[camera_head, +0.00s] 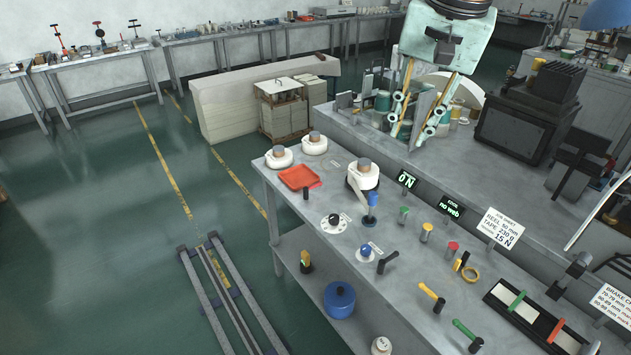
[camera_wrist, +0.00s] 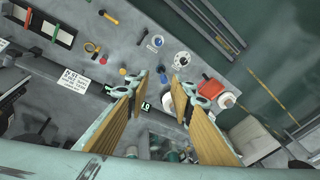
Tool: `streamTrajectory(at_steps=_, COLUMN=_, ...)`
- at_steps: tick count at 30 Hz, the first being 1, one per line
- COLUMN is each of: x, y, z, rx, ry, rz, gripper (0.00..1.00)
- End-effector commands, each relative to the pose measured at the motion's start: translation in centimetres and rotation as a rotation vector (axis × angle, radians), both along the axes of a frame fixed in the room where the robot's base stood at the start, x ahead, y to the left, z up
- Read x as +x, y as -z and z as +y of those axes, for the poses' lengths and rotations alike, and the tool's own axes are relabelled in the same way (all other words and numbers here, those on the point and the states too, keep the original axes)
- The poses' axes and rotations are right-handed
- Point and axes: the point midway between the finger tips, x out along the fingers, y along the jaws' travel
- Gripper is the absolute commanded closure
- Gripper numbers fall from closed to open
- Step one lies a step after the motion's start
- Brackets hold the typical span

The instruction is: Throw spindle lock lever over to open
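No label marks the spindle lock lever, so I cannot tell for sure which handle it is. A white reel unit (camera_head: 362,178) with a brown-grey top stands on the workbench, with a blue-topped post (camera_head: 371,207) in front. Nearby are a white dial with a black knob (camera_head: 333,223), a blue knob (camera_head: 366,251) and a black-handled lever (camera_head: 388,261). The dial (camera_wrist: 182,60) and blue knob (camera_wrist: 157,41) also show in the wrist view. My gripper (camera_head: 409,132) is high above the bench's back side, apart from these controls. In the wrist view, its fingers (camera_wrist: 159,84) are spread and empty.
The workbench (camera_head: 400,315) also carries an orange tray (camera_head: 299,177), a yellow lever (camera_head: 431,297), a green lever (camera_head: 467,334), display panels (camera_head: 451,207) and a job sheet (camera_head: 500,228). A dark machine (camera_head: 525,120) stands behind. Floor rails (camera_head: 226,290) run at left.

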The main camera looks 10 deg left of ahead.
Motion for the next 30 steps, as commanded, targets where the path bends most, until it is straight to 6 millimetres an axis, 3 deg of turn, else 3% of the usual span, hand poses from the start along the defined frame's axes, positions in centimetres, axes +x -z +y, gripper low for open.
streamTrajectory(at_steps=14, x=8.5, y=2.9, z=3.6, rx=0.038, ry=0.089, rz=0.033, gripper=0.78)
streamTrajectory(at_steps=30, x=17.1, y=8.1, z=8.1, rx=0.077, ry=0.19, rz=0.069, gripper=0.78)
